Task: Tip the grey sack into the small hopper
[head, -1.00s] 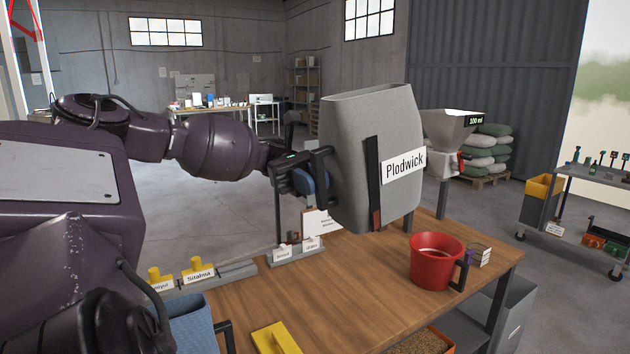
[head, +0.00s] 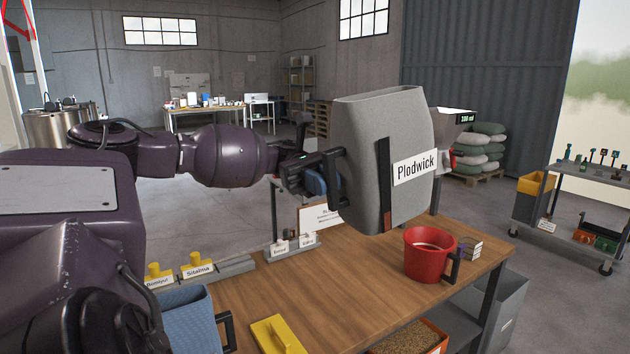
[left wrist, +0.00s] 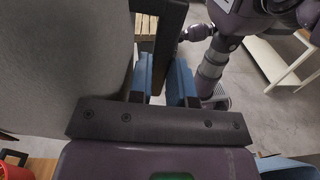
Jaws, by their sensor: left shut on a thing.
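The grey sack (head: 362,165) is a stiff, upright, open-topped container labelled "Plodwick". It is held in the air above the wooden table's far edge. My left gripper (head: 318,180) is at its left side, shut on its dark handle. In the left wrist view the blue finger pads (left wrist: 166,82) close around the dark handle (left wrist: 168,35), and the sack's grey wall (left wrist: 60,60) fills the left. The small hopper (head: 455,122), pale with a dark display, stands behind and right of the sack, which hides much of it. My right gripper is not in view.
On the table (head: 330,290) stand a red mug (head: 425,255), a blue container (head: 185,318), a yellow object (head: 278,336) and labelled yellow pieces (head: 195,268). A grey cart (head: 585,190) stands right. Stacked sacks (head: 480,148) lie behind. The table's middle is clear.

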